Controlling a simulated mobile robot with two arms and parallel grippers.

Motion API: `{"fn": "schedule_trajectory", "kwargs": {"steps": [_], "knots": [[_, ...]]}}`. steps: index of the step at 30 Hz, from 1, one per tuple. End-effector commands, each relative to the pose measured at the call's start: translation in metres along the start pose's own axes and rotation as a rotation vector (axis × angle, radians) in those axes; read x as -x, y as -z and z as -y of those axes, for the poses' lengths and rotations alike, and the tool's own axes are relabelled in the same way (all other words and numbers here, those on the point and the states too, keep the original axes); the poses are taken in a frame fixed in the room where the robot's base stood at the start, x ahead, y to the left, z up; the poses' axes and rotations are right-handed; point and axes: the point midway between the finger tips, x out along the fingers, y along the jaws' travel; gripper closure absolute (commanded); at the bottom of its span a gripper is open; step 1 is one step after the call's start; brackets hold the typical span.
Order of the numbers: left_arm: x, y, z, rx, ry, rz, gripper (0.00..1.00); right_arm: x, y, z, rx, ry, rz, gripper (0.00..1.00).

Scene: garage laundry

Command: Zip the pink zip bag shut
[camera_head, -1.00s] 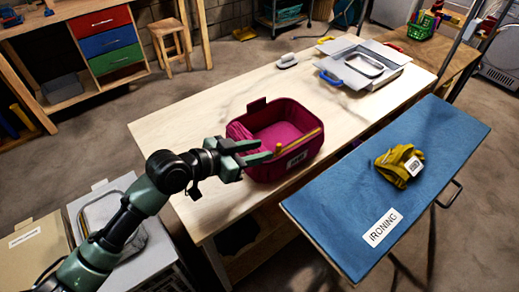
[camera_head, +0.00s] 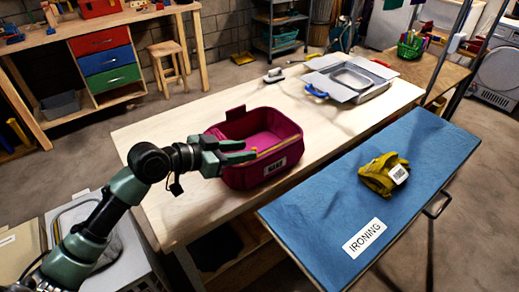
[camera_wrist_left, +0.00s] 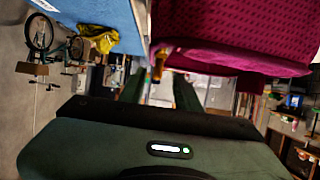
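The pink zip bag (camera_head: 235,174) stands on the wooden table with its top open and its inside showing. A thin yellow strip (camera_head: 280,147) runs along its near rim. My left gripper (camera_head: 250,150) is at the bag's left near corner, its fingers apart and pointing right along the rim. In the left wrist view, the bag (camera_wrist_left: 230,45) fills the upper right. A small yellow-orange tab (camera_wrist_left: 159,62) hangs at its edge, in line with the gap between the open fingers of my left gripper (camera_wrist_left: 161,90); I cannot tell whether they touch it. My right gripper is out of view.
A blue ironing board (camera_head: 420,150) with a yellow folded item (camera_head: 378,174) stands right of the table (camera_head: 170,125). A grey open box (camera_head: 375,88) and a small iron-like item (camera_head: 273,76) are at the table's far end. The tabletop beyond the bag is clear.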

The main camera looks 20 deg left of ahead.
Motion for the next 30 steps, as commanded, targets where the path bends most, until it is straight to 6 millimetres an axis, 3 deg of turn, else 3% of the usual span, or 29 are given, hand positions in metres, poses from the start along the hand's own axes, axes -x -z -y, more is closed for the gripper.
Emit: {"fn": "schedule_trajectory", "kwargs": {"steps": [3,7,17,18,21,30], "knots": [[-0.019,0.003,-0.001,0.003,-0.002,-0.003,0.67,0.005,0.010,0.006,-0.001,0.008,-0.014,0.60],[-0.032,0.001,-0.001,0.001,-0.001,-0.001,0.67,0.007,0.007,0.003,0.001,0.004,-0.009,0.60],[-0.039,0.000,-0.001,-0.002,0.000,0.000,0.67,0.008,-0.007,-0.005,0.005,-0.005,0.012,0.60],[-0.039,0.000,-0.001,-0.002,0.000,0.000,0.70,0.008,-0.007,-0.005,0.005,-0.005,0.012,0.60],[-0.038,0.000,-0.001,-0.002,0.000,0.000,0.98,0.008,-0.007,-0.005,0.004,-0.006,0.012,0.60],[-0.038,0.000,-0.001,-0.002,0.000,0.000,1.00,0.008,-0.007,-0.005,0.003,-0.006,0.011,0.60]]}}
